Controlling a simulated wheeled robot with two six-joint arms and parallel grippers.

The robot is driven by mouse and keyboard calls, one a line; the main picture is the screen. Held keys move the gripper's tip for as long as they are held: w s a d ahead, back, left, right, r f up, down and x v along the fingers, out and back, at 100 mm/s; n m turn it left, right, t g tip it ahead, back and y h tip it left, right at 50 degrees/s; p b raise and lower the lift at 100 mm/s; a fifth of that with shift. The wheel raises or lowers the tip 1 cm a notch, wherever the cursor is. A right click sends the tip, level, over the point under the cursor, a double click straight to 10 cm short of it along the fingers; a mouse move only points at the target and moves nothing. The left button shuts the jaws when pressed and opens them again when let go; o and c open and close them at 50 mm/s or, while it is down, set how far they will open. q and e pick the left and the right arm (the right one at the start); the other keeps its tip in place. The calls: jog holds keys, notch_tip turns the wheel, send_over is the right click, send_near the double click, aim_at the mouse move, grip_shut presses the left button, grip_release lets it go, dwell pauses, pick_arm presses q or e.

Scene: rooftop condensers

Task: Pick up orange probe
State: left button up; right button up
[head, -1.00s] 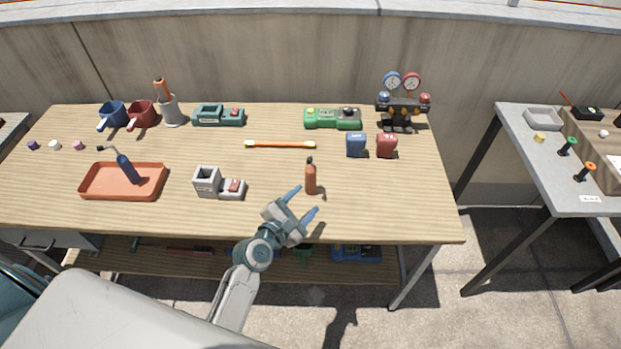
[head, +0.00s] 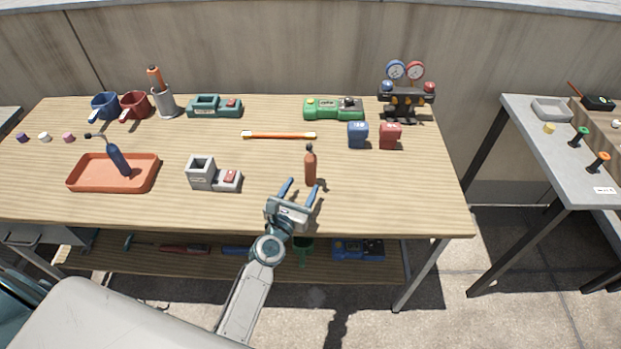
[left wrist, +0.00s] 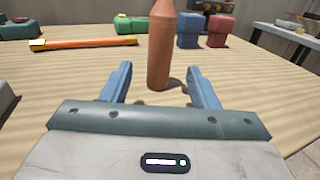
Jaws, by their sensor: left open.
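An upright orange-brown cylinder (head: 310,169) with a narrow dark top stands near the front of the wooden table; it also shows in the left wrist view (left wrist: 161,48), its top cut off. Another orange thing, long and handle-like (head: 154,79), stands in a grey holder (head: 165,103) at the back left. I cannot tell from looks alone which is the probe. My left gripper (head: 302,188) is open and empty, just in front of the cylinder. In the left wrist view its fingers (left wrist: 160,78) point at the cylinder, which stands between their lines. My right gripper is not in view.
An orange-and-yellow rod (head: 279,135) lies behind the cylinder. Blue (head: 357,134) and red (head: 390,135) blocks stand to its right, a grey device (head: 201,174) to its left. The table around the cylinder is clear.

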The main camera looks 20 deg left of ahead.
aim_at(308, 176)
pick_arm(q)
jog(key=w, duration=0.5)
jog(key=w+f, duration=0.1)
jog(key=w, duration=0.1)
jog(key=shift+w+d, duration=0.25)
jog(key=shift+w, duration=0.05)
jog(key=shift+r, duration=0.1)
jog(key=c, duration=1.2)
jog(key=shift+o, duration=0.2)
jog(key=shift+r, duration=0.1)
